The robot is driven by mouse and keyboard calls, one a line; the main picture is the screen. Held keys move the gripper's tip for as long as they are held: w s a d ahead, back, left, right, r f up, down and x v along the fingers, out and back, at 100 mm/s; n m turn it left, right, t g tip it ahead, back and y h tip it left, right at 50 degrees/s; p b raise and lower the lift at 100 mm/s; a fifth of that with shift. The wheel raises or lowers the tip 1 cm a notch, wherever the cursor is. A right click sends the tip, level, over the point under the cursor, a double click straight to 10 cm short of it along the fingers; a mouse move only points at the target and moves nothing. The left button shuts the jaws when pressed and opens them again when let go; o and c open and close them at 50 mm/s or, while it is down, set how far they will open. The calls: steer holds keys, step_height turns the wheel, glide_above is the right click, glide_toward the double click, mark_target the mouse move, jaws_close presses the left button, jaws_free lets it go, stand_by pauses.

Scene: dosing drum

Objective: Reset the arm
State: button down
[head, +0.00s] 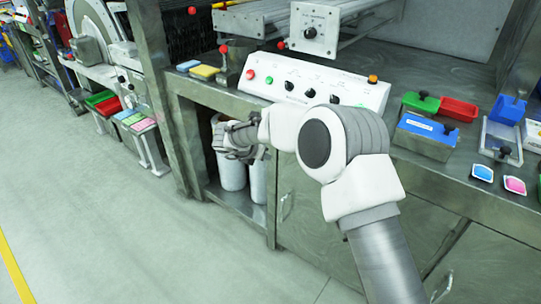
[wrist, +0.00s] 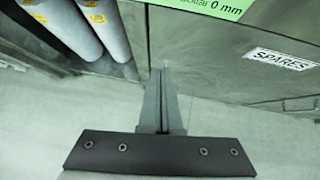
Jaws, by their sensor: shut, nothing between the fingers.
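My arm reaches forward in the head view, in front of the bench. My gripper (wrist: 166,70) shows in the wrist view with its two fingers together and nothing between them. It points along the front of the metal cabinet below the bench, with the floor beneath. In the head view the wrist end of my arm is in front of the bench's open lower shelf, and the fingertips are hard to make out there.
A control panel (head: 313,86) with buttons and knobs stands on the bench. Green, red and blue bins sit on the right, including a blue box (head: 427,137). Light cylinders (head: 232,172) stand on the lower shelf. A "SPARES" label (wrist: 281,59) marks a cabinet front. The left floor is clear.

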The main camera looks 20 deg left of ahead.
steer(key=w+d+r+n+t+y, duration=0.2)
steer(key=r+n, duration=0.2)
steer(key=r, duration=0.5)
steer(key=w+d+r+n+t+y, duration=0.2)
steer(key=r+n, duration=0.2)
steer(key=r, duration=0.5)
steer(key=s+d+r+n+y, duration=0.35)
steer(key=d+r+n, duration=0.35)
steer(key=r+n, duration=0.4)
steer(key=s+d+n+g, duration=0.3)
steer(key=s+d+n, duration=0.7)
steer(key=s+d, duration=0.3)
steer(key=s+d+f+n+g+h, duration=0.25)
steer(key=s+d+f+n, duration=0.2)
steer(key=s+d, duration=0.55)
steer(key=s+d+f+n+g+h, duration=0.2)
steer(key=s+d+f+n+h, duration=0.25)
steer(key=s+d, duration=0.55)
step_height(320, 180, up, 20)
steer(key=a+p, duration=0.1)
steer(key=p, duration=1.8)
steer(key=shift+s+a+y+p, duration=0.3)
steer(key=shift+a+y+p, duration=0.05)
steer(key=shift+f, duration=0.1)
